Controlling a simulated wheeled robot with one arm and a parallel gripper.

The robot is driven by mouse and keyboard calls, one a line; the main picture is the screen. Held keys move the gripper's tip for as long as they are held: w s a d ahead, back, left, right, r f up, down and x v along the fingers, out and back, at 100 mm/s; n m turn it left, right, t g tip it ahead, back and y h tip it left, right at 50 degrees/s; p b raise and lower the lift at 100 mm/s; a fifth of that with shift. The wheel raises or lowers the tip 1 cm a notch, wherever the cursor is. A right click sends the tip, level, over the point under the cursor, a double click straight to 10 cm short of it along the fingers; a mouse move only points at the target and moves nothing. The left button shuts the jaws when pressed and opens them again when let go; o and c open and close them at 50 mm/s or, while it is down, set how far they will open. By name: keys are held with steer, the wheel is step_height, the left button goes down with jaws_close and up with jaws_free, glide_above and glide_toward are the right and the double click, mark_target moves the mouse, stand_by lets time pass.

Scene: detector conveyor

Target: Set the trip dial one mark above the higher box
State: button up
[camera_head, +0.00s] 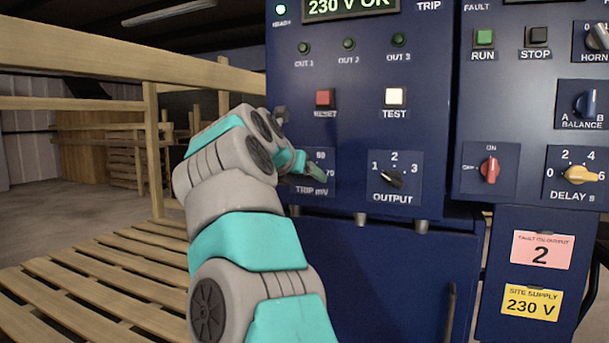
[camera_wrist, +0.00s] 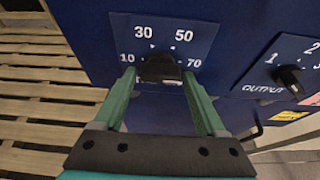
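The trip dial is a dark knob (camera_wrist: 160,68) on a blue plate marked 10, 30, 50 and 70 in the wrist view. Its pointer direction is not clear. In the head view my arm mostly covers this dial, leaving the "TRIP mV" plate (camera_head: 318,190) partly visible. My gripper (camera_wrist: 160,78) has its two green fingers apart, one on each side of the knob, with gaps seeming to show between fingers and knob. The gripper also shows in the head view (camera_head: 308,168), in front of the trip plate. No boxes are identifiable in either view.
The output dial (camera_head: 393,179) is close to the right of the trip dial. Above are the red reset button (camera_head: 325,97) and white test button (camera_head: 396,97). A right panel holds the delay dial (camera_head: 580,175). A slatted wooden pallet surface (camera_head: 90,280) lies at left.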

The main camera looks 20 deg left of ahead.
steer(key=shift+o, duration=1)
steer(key=shift+r, duration=0.1)
steer(key=b+v, duration=0.1)
steer(key=v, duration=0.6)
steer(key=shift+s, duration=0.4)
steer(key=shift+s+r, duration=0.1)
steer(key=shift+r, duration=0.05)
